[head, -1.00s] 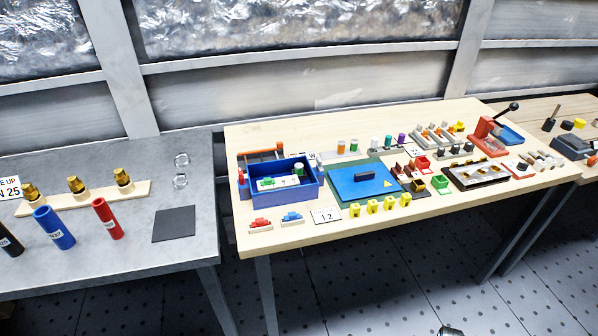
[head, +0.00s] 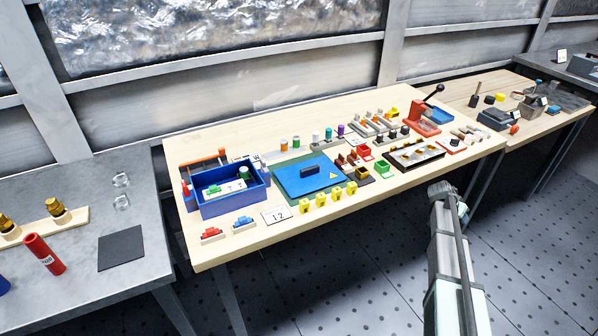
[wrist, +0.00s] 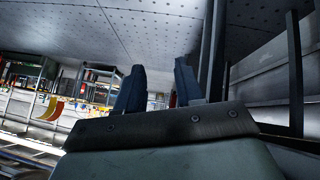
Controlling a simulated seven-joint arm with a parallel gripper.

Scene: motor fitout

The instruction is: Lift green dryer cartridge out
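A blue open box (head: 214,208) stands at the left of the wooden table. Inside it are a white plate, a low green piece (head: 213,189) and an upright green cylinder (head: 244,173) that looks like the dryer cartridge. A smaller green cylinder (head: 296,142) stands in the row behind; I cannot read any labels. My gripper (wrist: 158,75) is open and empty in the wrist view, its two dark fingers apart. In the head view my arm rises at the lower right, off the table's front edge and far from the box. The wrist view does not show the cartridge clearly.
A blue plate with a dark handle (head: 309,170) lies right of the box. Yellow pieces (head: 319,199) and a card (head: 277,214) line the front. A red press with a black lever (head: 415,116) stands at the back right. A grey table (head: 80,225) is at left.

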